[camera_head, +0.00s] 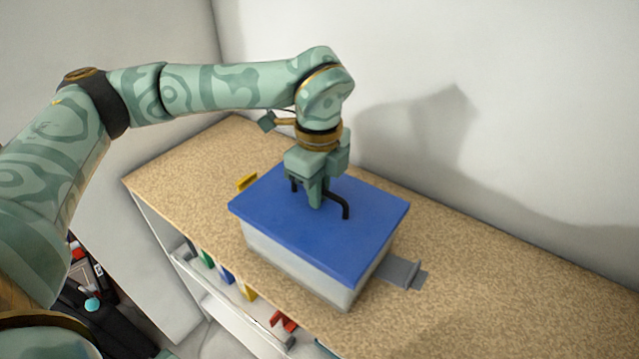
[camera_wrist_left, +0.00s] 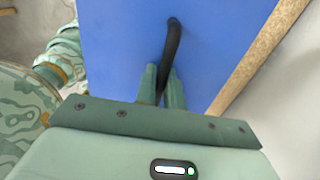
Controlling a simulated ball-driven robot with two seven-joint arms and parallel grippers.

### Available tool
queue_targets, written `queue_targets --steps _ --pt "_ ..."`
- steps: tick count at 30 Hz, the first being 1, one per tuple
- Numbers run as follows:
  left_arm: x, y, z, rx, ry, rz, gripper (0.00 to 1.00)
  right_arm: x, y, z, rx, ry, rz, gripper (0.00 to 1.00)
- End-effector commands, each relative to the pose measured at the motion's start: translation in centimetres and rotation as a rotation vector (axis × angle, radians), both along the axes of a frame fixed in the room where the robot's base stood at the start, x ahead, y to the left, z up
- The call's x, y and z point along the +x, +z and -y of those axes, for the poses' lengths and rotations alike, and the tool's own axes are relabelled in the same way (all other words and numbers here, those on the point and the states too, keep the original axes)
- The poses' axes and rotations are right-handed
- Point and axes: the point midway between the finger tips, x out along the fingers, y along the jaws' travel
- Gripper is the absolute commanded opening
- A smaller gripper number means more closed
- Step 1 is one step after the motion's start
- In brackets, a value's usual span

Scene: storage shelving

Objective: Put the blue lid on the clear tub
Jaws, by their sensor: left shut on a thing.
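The blue lid (camera_head: 365,225) lies over the top of the clear tub (camera_head: 300,268), which stands on the speckled wooden shelf top. A black handle (camera_head: 345,208) rises from the lid's middle. My left gripper (camera_head: 316,200) is above the lid, with its fingers closed on the handle. In the left wrist view the two fingertips (camera_wrist_left: 161,82) grip the black handle against the blue lid (camera_wrist_left: 115,40). I cannot tell whether the lid is fully seated on the rim. My right gripper is not in view.
The speckled shelf top (camera_head: 500,290) is clear to the right. A grey latch-like piece (camera_head: 403,272) sticks out at the tub's right, and a yellow piece (camera_head: 247,182) shows at its left. A white wall (camera_head: 520,120) stands behind. Coloured items sit on shelves below the front edge.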

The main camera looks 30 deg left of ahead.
Motion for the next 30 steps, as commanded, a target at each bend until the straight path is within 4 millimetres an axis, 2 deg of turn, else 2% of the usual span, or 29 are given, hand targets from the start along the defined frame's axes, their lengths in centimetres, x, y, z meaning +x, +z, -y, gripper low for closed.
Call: queue_targets --steps 6,17,18,21,30 --pt "0.03 -1.15 -0.01 0.000 0.000 0.001 0.00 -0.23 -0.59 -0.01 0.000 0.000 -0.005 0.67" --pt "0.03 -1.31 -0.02 0.000 0.000 0.002 0.00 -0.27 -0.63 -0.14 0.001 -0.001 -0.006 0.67" --pt "0.03 -1.30 -0.02 0.000 0.000 0.001 0.13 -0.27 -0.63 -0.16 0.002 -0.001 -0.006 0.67" --pt "0.03 -1.30 -0.02 0.000 0.000 0.001 0.35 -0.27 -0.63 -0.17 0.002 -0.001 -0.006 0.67" --pt "0.03 -1.09 -0.02 0.000 0.000 0.001 0.35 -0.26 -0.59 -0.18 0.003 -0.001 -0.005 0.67"
